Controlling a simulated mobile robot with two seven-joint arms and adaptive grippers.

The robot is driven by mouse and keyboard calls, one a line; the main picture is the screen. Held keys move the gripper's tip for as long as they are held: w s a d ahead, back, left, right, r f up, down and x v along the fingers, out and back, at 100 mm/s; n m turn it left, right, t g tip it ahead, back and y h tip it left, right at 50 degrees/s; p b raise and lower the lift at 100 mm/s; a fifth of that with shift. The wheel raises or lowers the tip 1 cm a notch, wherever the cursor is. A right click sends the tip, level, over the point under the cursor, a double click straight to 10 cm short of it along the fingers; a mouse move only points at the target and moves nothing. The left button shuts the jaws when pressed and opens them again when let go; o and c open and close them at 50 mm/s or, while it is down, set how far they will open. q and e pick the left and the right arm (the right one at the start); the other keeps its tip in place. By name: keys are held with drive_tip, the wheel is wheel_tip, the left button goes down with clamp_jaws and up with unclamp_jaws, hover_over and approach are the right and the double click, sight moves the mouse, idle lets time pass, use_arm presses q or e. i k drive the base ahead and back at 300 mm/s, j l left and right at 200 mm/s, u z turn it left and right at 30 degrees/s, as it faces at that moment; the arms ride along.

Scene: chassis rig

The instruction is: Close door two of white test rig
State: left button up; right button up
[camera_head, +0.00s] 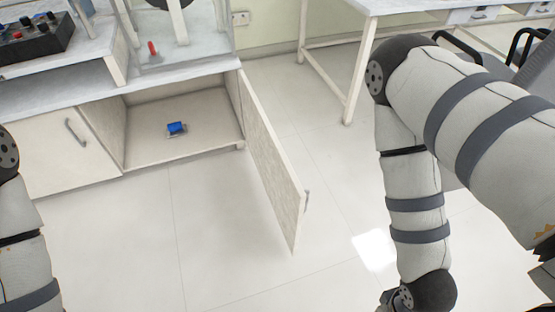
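The white test rig (60,88) stands at the upper left. Its right-hand door (268,155) is swung wide open, hinged at the right side of the cabinet, and reaches out over the floor toward me. A small handle (306,200) shows at the door's free edge. The cabinet's left door (62,150) is shut and has a grey handle (75,132). My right arm hangs on the right, apart from the open door, and its gripper is not clearly visible at the bottom edge. My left arm shows at the left edge; its gripper is out of view.
A small blue object (177,128) lies inside the open compartment. A black control box (34,38) sits on the rig's top. A white table (350,60) and grey chair (530,75) stand at the back right. The floor before the rig is clear.

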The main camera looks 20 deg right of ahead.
sight(289, 200)
drive_tip(key=i+l+u, duration=0.2)
drive_tip(key=l, duration=0.5)
drive_tip(key=l+u, duration=0.25)
drive_tip(key=l, duration=0.45)
drive_tip(key=l+u, duration=0.1)
drive_tip(key=l, duration=0.2)
drive_tip(key=i+l, duration=0.1)
drive_tip(key=l, duration=0.15)
drive_tip(key=k+j+z, duration=0.1)
drive_tip(key=z, duration=0.25)
